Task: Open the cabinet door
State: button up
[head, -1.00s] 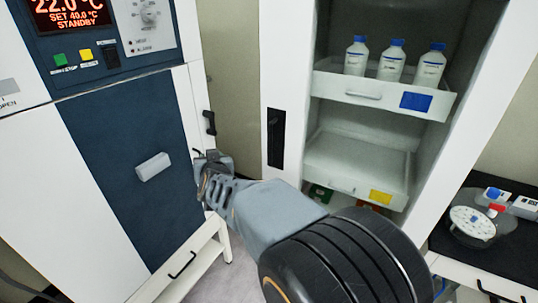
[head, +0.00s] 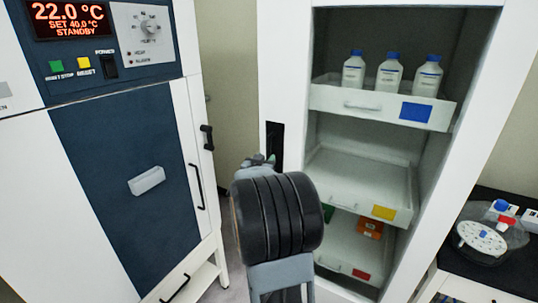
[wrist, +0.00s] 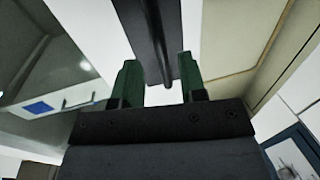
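The white cabinet (head: 391,8) stands at the right of the head view. Its shelves are visible, and I cannot tell whether a clear pane covers them. A long black handle (head: 274,143) is on its white left front strip. My gripper (head: 262,162) is just below and in front of this handle, partly hidden by my arm. In the wrist view, the two green fingers of my gripper (wrist: 158,72) are apart, with the dark handle (wrist: 155,35) showing between them. Gaps show on both sides of the handle, and I see no finger pressing on it.
A blue and white machine (head: 125,170) with black handles stands at left. Bottles (head: 390,72) stand on the cabinet's upper pull-out tray (head: 340,97); a lower tray (head: 345,170) looks empty. A dark worktop (head: 475,255) is at right. A narrow floor gap separates machine and cabinet.

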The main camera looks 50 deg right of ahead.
aim_at(269, 155)
jog(key=shift+x, duration=2.35)
jog(key=shift+a, duration=0.1)
grip_shut()
